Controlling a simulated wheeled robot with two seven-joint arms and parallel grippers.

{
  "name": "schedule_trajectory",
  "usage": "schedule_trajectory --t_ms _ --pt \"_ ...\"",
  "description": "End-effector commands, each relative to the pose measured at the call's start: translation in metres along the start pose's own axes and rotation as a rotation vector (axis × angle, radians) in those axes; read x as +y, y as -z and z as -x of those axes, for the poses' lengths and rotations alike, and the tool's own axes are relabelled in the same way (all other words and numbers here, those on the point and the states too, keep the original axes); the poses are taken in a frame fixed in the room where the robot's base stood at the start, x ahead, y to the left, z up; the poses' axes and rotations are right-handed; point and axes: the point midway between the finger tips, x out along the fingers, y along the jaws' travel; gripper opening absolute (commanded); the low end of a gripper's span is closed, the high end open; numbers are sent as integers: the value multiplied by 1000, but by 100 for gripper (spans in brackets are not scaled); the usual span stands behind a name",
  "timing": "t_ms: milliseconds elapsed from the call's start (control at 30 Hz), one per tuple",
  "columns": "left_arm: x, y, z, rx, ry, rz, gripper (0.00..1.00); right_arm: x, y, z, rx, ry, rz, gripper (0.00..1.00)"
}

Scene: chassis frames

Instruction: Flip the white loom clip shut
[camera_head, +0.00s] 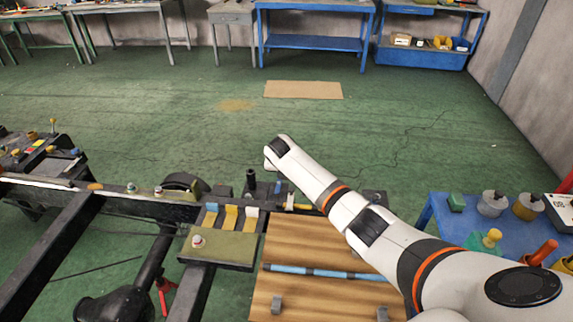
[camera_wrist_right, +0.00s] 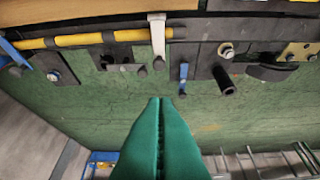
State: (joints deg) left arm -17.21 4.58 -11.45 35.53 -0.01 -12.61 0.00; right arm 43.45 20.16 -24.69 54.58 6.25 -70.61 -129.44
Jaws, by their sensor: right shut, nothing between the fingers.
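The white loom clip (camera_wrist_right: 157,36) shows at the top middle of the right wrist view as a narrow arm with a wider end, crossing the line of the loom. I cannot tell how far its flap is swung. In the head view a small white piece (camera_head: 290,199) beside the forearm looks like the same clip. The loom (camera_wrist_right: 85,40) has yellow and dark lengths. My right gripper (camera_wrist_right: 160,101) has green fingers, shut and empty, apart from the clip and below it in the wrist view. In the head view its fingers are hidden. My left gripper is out of view.
A black post (camera_wrist_right: 225,80) and a small blue piece (camera_wrist_right: 183,74) stand near the clip. An olive block (camera_head: 220,249) with blue, yellow and white strips lies left of the wooden board (camera_head: 300,285). A blue table (camera_head: 430,215) with pots is at the right.

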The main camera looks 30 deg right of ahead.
Motion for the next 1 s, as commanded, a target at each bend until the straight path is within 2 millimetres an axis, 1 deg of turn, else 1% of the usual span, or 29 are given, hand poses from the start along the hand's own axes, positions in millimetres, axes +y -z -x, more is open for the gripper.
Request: schedule_trajectory --t_ms 33,200,367,500,1000 --pt "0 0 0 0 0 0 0 0 1 8 3 3 0 0" --pt "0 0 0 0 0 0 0 0 1 29 3 2 1 0" --pt "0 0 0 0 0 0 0 0 0 40 2 2 -1 0" --pt "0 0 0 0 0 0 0 0 0 43 0 0 -1 0" --pt "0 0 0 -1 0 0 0 0 0 43 1 1 0 0"
